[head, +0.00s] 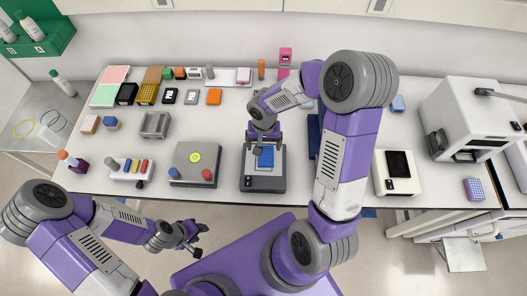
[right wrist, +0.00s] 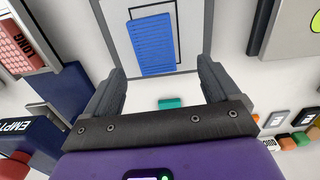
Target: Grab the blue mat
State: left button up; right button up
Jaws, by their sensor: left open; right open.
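The blue mat (head: 265,158) lies on the pale top plate of a grey device (head: 264,183) at the middle of the bench. My right gripper (head: 263,142) is just above the device, at the mat's far edge in the picture. Its two fingers (right wrist: 160,68) are open and apart, with the mat beyond their tips and nothing held. My left gripper (head: 203,240) is open and empty, in front of the bench, away from the mat.
A grey device with a green disc and red knob (head: 195,163) stands to the left. A dark blue object (head: 313,136) stands close on the right, partly behind my right arm. A white device (head: 397,172) is farther right. Small coloured blocks line the back.

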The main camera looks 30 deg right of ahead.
aim_at(266, 155)
jog(key=f, duration=0.2)
jog(key=s+f, duration=0.1)
jog(key=f, duration=0.2)
jog(key=shift+d+f, duration=0.15)
jog(key=shift+c, duration=0.4)
jog(key=c, duration=1.1)
jog(key=shift+o, duration=0.2)
